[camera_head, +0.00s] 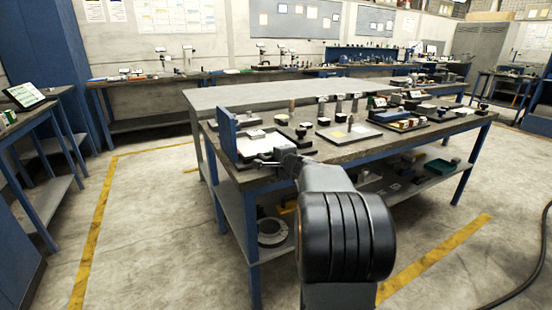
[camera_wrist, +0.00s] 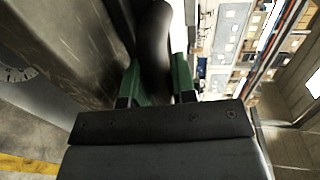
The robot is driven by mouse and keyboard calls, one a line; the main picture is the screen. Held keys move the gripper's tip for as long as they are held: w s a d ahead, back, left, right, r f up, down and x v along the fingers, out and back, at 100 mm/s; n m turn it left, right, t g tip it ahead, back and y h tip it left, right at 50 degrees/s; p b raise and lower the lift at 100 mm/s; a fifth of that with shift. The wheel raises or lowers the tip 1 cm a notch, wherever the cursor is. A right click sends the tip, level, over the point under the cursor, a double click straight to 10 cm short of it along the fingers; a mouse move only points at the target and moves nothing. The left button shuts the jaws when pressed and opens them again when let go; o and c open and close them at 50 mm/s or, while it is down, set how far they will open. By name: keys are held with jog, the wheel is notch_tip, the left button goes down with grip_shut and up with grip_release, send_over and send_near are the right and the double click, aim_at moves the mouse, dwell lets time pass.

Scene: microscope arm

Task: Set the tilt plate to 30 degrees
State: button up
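In the wrist view, my gripper (camera_wrist: 156,75) has green fingers on both sides of a dark, curved, rounded part (camera_wrist: 154,40). Almost no gap shows between the fingers and this part, but I cannot tell whether they press on it. In the head view, the end of my arm reaches the near left edge of the workbench, and my gripper is small and mostly hidden there. Beside it on the bench are a blue upright panel (camera_head: 227,131) and a white flat surface (camera_head: 262,144). I cannot make out which part is the tilt plate, nor its angle.
The workbench (camera_head: 345,152) carries several small instruments and trays to the right of my arm. A side table (camera_head: 38,118) with a tablet stands at left. Open floor lies between them.

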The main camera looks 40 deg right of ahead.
grip_shut()
jog(key=shift+r, duration=0.1)
